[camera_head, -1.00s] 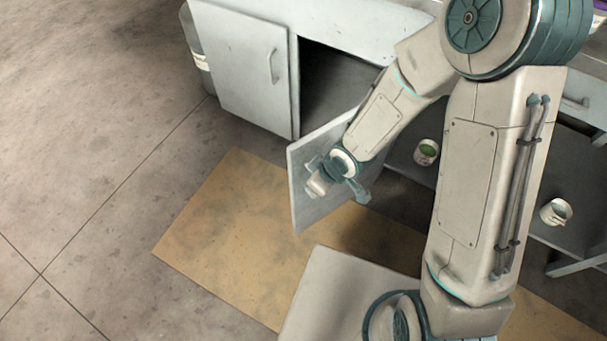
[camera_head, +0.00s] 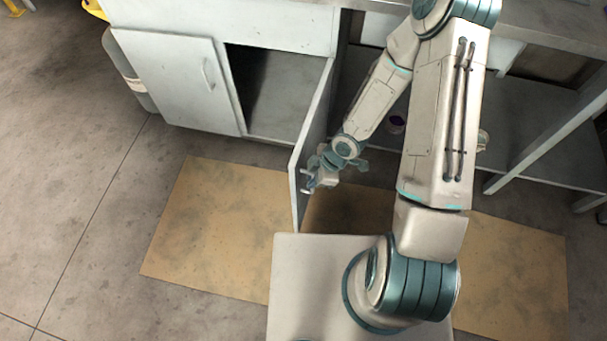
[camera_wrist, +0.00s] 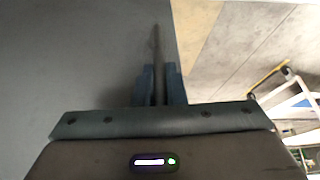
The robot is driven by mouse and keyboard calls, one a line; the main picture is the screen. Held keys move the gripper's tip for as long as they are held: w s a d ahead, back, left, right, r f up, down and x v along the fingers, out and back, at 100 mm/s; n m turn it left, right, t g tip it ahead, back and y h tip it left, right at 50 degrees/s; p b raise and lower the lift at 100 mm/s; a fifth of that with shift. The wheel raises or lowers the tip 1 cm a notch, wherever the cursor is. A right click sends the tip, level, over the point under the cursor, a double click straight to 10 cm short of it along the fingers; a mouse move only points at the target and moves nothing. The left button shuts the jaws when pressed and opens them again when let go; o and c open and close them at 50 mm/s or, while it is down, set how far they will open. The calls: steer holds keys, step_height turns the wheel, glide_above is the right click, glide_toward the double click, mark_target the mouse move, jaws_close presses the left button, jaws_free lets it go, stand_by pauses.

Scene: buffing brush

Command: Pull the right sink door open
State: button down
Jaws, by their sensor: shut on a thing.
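The right sink door (camera_head: 312,140) stands swung well out from the white sink cabinet (camera_head: 250,30), seen nearly edge-on in the head view. The dark opening (camera_head: 272,90) behind it shows. My gripper (camera_head: 309,182) is at the door's outer end, on its handle side, and is shut on the handle. In the wrist view the fingers (camera_wrist: 160,85) close around a thin dark bar, which is the handle (camera_wrist: 156,50), with the grey door face (camera_wrist: 70,60) filling the left. The left sink door (camera_head: 178,80) is closed.
A tan mat (camera_head: 215,225) lies on the concrete floor in front of the cabinet. A grey bin (camera_head: 128,75) stands left of the cabinet. An open shelf with table legs (camera_head: 550,140) is at the right. The floor at left is clear.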

steer(key=shift+s+d, duration=0.15)
steer(key=shift+d, duration=0.35)
steer(key=c, duration=1.5)
jaws_free()
steer(key=p+v, duration=0.7)
steer(key=v, duration=0.7)
steer(key=shift+a, duration=0.1)
